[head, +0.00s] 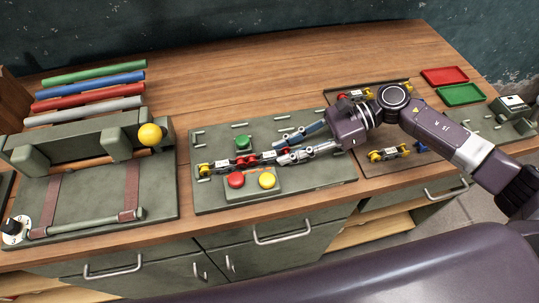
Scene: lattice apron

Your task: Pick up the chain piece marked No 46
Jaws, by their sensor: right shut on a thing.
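A chain piece (235,163) with yellow, dark and red links lies low over the green-grey middle board (325,177). My right gripper (279,152) reaches in from the right, its fingertips around the red right end of this piece, and is shut on it. I cannot tell whether the piece touches the board. No number, 46 included, is legible. My left gripper is not in view.
Red (236,180), yellow (267,180) and green (242,142) buttons stand close to the chain piece. A fixture with a yellow ball knob (150,135) stands left. Red (445,76) and green (460,94) trays lie at the back right. The wooden top behind the board is clear.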

